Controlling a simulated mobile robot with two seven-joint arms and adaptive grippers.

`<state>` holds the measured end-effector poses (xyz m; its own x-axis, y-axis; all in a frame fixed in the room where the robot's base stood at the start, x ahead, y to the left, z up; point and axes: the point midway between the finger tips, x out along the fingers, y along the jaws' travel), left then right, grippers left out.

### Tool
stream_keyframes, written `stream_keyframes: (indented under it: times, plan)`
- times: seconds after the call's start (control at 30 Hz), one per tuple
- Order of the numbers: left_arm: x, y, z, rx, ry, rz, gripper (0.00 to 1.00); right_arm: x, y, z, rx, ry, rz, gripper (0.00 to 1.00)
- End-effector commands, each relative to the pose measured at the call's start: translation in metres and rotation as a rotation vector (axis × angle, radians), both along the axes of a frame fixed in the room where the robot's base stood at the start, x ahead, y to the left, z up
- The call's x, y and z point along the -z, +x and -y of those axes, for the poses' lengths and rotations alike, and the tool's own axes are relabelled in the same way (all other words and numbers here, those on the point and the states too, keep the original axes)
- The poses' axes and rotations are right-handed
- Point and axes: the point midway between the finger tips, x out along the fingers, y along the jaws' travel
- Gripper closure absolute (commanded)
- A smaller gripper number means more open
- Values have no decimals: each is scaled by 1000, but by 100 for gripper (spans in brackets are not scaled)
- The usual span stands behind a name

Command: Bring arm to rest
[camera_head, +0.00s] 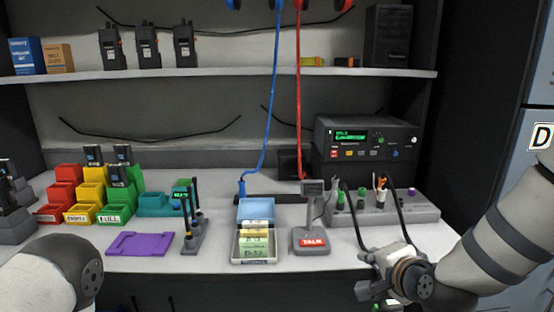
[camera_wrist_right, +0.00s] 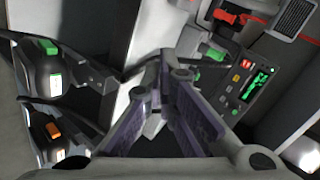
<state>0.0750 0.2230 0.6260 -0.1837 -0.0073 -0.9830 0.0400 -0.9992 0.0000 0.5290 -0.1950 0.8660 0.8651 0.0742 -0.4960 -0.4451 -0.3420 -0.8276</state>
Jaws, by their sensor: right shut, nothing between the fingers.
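My right arm (camera_head: 490,245) comes in from the right edge, bent, with its wrist low in front of the bench's right part. My right gripper (camera_head: 368,272) is at the bench's front edge, right of the grey TALK microphone base (camera_head: 310,240). In the right wrist view the two fingers of the right gripper (camera_wrist_right: 166,75) meet at their tips, with nothing held between them. A rounded link of my left arm (camera_head: 45,275) shows at the lower left; the left gripper is outside the view.
A connector panel (camera_head: 425,211) with black cables lies behind the right gripper; a radio unit (camera_head: 365,140) stands behind it. A card box (camera_head: 256,215), handheld radios, a purple tray (camera_head: 140,243) and coloured bins (camera_head: 110,213) fill the bench's middle and left.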

Motion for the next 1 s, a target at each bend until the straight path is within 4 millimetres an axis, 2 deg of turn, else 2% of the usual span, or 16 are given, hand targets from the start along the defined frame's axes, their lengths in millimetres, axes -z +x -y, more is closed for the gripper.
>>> stream_keyframes:
  times: [0.03, 0.07, 0.1, 0.17, 0.2, 0.27, 0.3, 0.37, 0.4, 0.5, 0.6, 0.73, 1.0]
  plan:
    - [0, 0, 0, 0, 0, -1, 60, 35, -23, -2, -46, -60, -81, 100]
    - [0, 0, 0, 0, 0, -1, 60, 55, -38, -2, -78, -102, -130, 100]
    - [0, 0, 0, 0, 0, -1, 60, 82, -60, -3, -129, -158, -200, 100]
    - [0, -1, 0, 0, 0, -2, 60, 122, -101, -3, -217, -241, -312, 100]
    - [0, -1, 0, 0, 0, -3, 60, 147, -131, -2, -285, -295, -390, 100]
    - [0, -1, 0, 0, 0, -3, 60, 181, -182, 0, -396, -371, -510, 100]
    - [0, -1, 0, 0, 0, -3, 60, 199, -217, 2, -477, -416, -588, 100]
    - [0, -1, 0, 0, 0, -3, 60, 220, -271, 7, -605, -475, -700, 100]
    - [0, -1, 0, 0, 0, -3, 60, 230, -307, 10, -692, -505, -771, 100]
    - [0, -1, 0, 0, 0, -2, 60, 242, -382, 18, -889, -553, -910, 100]
    - [0, -1, 0, 0, 0, -2, 60, 242, -431, 24, -1029, -572, -995, 100]
    - [0, -1, 0, 0, 0, -2, 60, 239, -456, 28, -1106, -577, -1037, 100]
    - [0, -1, 0, 0, 0, -2, 60, 239, -456, 28, -1107, -578, -1037, 100]
